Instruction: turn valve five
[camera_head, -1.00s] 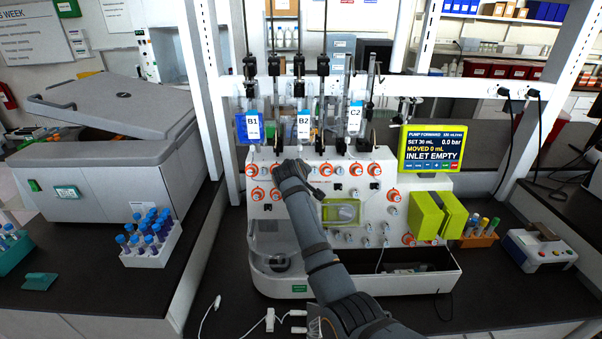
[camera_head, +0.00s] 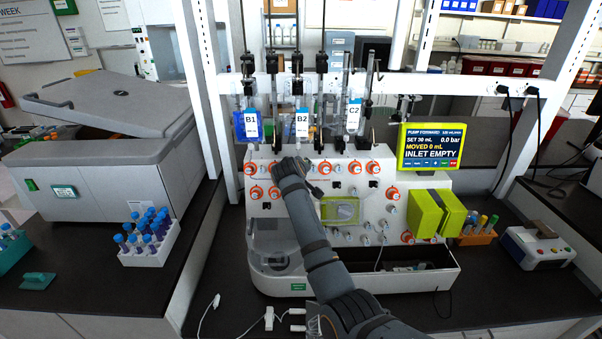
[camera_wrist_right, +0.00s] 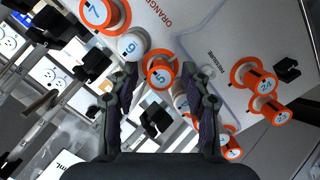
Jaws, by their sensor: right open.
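Valve five (camera_wrist_right: 160,76), a round knob with a blue 5 and an orange collar, faces my right gripper (camera_wrist_right: 160,72) in the right wrist view. The gripper's two dark fingers stand apart, one on each side of the knob; I cannot tell whether they touch it. Valve six (camera_wrist_right: 131,47) is close to the left fingertip, and valve seven (camera_wrist_right: 97,12) is further up left. In the head view my right gripper (camera_head: 293,163) reaches the upper knob rows of the white cell processor (camera_head: 285,230) and hides valve five. My left gripper is not in view.
A screen (camera_head: 432,148) reads "INLET EMPTY" and "MOVED 0 mL". Bags B1 (camera_head: 251,125), B2 (camera_head: 302,124) and C2 (camera_head: 353,117) hang above the knobs. Other orange-collared knobs (camera_head: 372,168) crowd the panel. A tube rack (camera_head: 150,255) stands to the left.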

